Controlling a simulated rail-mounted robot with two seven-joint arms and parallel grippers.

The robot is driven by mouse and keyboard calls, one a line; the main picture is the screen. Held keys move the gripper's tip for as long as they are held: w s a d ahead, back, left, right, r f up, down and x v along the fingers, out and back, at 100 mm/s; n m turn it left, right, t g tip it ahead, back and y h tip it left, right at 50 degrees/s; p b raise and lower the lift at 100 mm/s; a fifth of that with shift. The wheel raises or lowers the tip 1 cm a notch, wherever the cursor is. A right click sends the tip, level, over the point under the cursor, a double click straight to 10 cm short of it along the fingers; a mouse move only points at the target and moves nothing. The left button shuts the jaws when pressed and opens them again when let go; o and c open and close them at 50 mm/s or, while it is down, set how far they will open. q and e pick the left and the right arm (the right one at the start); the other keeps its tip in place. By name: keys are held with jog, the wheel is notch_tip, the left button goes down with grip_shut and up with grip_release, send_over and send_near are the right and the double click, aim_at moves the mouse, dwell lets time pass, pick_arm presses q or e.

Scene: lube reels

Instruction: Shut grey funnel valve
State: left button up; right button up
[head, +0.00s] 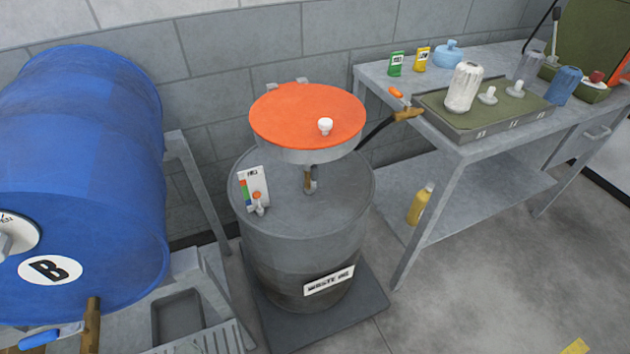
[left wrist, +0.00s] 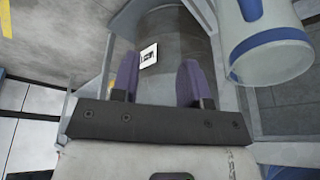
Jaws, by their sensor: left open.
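The grey funnel (head: 300,154) has an orange lid (head: 300,112) with a white knob and stands above the grey waste oil drum (head: 310,250). Its valve (head: 309,180), brass with a grey handle, shows under the funnel, and the funnel partly hides it. The handle's exact turn is hard to tell. In the left wrist view my left gripper (left wrist: 157,80) is open, its two purple fingers apart with nothing visible between them. The drum and its white label (left wrist: 148,56) appear beyond the fingers. The valve is not seen in that view. My right gripper is not in view.
A blue barrel (head: 75,170) marked B lies at the left, with a brass tap below. A grey bench (head: 430,170) at the right carries a tray (head: 470,130), bottles and an orange-handled tap (head: 405,110).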

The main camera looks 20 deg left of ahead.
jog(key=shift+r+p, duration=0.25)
jog(key=shift+p, duration=0.05)
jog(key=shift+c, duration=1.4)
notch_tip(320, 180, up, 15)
jog(key=p, duration=1.4)
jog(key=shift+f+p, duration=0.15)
jog(key=shift+p, duration=0.15)
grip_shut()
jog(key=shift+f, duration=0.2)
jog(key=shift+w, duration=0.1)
